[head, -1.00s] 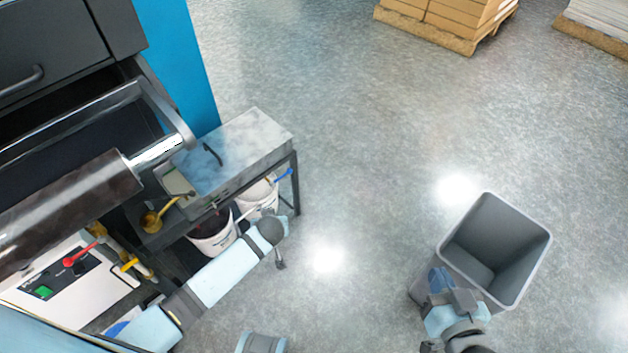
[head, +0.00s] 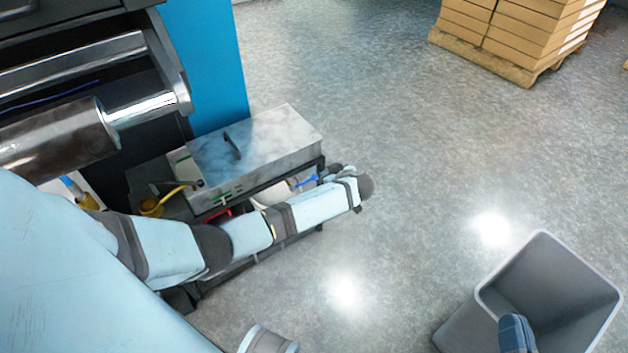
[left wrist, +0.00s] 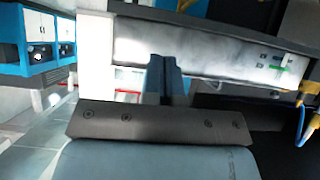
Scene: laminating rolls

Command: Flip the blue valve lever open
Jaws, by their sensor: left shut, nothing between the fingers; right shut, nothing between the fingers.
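The small blue lever (head: 306,181) shows in the head view below the front edge of the metal box (head: 262,145), partly hidden by my left arm. My left gripper (left wrist: 166,62) is shut and empty in the left wrist view, in front of the box's pale side. In the head view its dark end is near the lever's right side; I cannot tell whether they touch. A thin blue part (left wrist: 302,122) under a yellow fitting shows at the right of the wrist view; I cannot tell if it is the lever. My right gripper (head: 516,334) is shut and empty by the grey bin.
The grey bin (head: 470,325) stands at lower right. A large steel roller (head: 60,145) and a blue machine panel (head: 205,65) are at left. A white bucket (head: 272,193) sits under the box, mostly behind my arm. Boxes on a pallet (head: 480,58) stand far back. The middle floor is clear.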

